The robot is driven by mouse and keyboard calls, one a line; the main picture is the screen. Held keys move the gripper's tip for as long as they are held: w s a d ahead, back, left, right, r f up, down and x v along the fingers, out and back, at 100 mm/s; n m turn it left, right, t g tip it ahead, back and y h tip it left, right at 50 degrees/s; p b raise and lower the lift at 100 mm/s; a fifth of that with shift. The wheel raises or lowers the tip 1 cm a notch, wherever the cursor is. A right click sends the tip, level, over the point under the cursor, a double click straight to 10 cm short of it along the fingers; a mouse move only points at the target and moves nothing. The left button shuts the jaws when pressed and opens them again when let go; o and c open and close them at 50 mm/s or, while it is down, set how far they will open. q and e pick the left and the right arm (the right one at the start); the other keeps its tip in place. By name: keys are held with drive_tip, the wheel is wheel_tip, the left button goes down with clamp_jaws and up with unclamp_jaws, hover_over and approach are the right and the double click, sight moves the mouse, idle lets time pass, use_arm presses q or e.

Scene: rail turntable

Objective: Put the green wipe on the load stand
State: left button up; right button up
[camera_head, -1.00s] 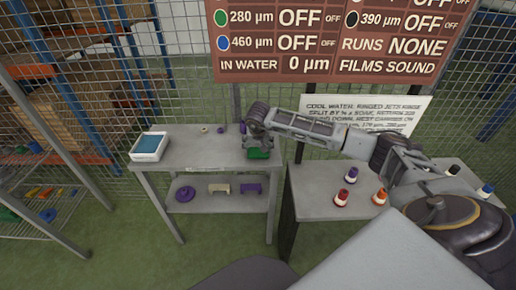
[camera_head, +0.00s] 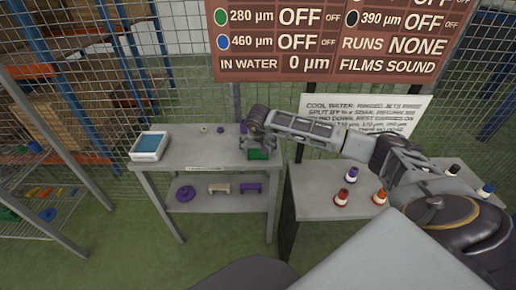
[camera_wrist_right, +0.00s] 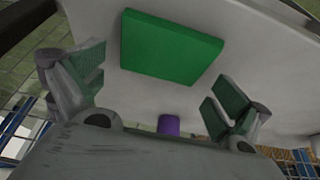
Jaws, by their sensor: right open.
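The green wipe (camera_head: 258,154) is a flat green square near the front right corner of the left grey table (camera_head: 190,158). In the right wrist view the wipe (camera_wrist_right: 170,47) lies on a pale surface beyond the fingers. My right gripper (camera_head: 256,143) is at the wipe in the head view. In the wrist view its two fingers (camera_wrist_right: 160,92) are spread wide, with nothing between them. I cannot tell which piece is the load stand; a small label on the left table's front edge is too small to read. My left gripper is out of view.
A white tray with blue inside (camera_head: 149,146) stands at the table's left. Small purple and pale pieces lie at its back, and several more on the shelf below (camera_head: 220,200). A right-hand table (camera_head: 315,190) holds several coloured pieces. A wire fence (camera_head: 195,90) stands behind.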

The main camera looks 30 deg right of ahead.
drive_tip(key=shift+r, duration=0.2)
drive_tip(key=v, duration=1.2)
idle(0.8)
